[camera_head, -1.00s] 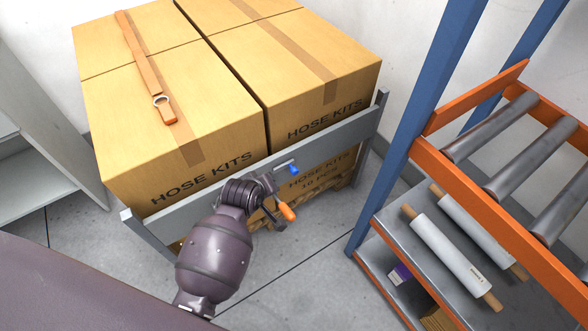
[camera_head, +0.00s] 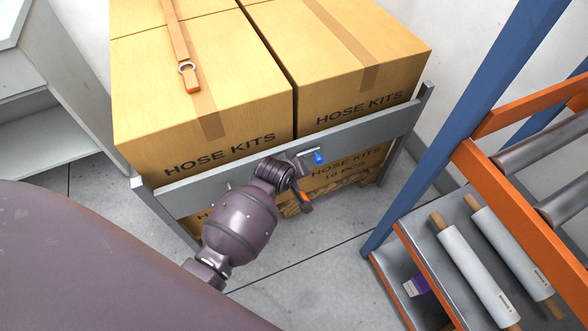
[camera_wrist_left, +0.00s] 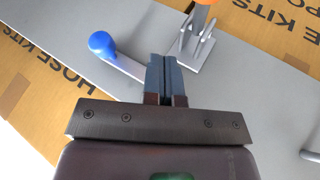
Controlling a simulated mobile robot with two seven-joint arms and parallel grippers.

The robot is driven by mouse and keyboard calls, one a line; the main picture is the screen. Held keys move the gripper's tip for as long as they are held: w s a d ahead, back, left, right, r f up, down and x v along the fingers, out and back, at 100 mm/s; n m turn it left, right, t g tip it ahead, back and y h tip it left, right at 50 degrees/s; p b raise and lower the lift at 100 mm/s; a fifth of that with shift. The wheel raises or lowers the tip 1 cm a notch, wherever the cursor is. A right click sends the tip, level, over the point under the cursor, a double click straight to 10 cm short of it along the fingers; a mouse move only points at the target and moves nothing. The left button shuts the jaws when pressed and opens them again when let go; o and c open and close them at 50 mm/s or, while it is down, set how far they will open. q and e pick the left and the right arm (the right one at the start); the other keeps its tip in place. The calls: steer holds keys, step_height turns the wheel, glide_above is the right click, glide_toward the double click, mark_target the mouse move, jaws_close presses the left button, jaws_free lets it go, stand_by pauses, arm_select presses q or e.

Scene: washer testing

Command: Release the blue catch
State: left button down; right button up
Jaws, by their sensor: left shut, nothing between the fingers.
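The blue catch knob (camera_head: 318,158) sits on a short silver lever on the grey rail (camera_head: 395,128) in front of the boxes. In the left wrist view the blue knob (camera_wrist_left: 102,44) is left of the fingers and its lever (camera_wrist_left: 128,66) runs towards them. My left gripper (camera_wrist_left: 164,60) is shut and empty, with its tips over the rail beside the lever's inner end. I cannot tell whether they touch. In the head view its wrist hides most of the fingers. My right gripper is in neither view.
An orange handle (camera_head: 305,203) hangs close to my left gripper, by a metal bracket (camera_wrist_left: 193,48) on the rail. Hose kit boxes (camera_head: 215,90) stand behind the rail. A blue and orange rack with rollers (camera_head: 540,140) stands at the right. Open floor lies between.

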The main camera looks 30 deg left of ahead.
mark_target(319, 159)
arm_select(q)
steer(key=w+d, duration=0.2)
steer(key=w, duration=0.1)
steer(key=shift+w+d+r+b, duration=0.15)
steer(key=shift+d+r+b, duration=0.05)
steer(key=shift+r+b, duration=0.2)
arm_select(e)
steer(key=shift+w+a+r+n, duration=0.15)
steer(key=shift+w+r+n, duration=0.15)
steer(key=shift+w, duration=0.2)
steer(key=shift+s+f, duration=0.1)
arm_select(q)
steer(key=shift+w+d, duration=0.75)
steer(key=shift+w, duration=0.25)
steer(key=shift+w+d, duration=0.35)
steer(key=shift+w, duration=0.05)
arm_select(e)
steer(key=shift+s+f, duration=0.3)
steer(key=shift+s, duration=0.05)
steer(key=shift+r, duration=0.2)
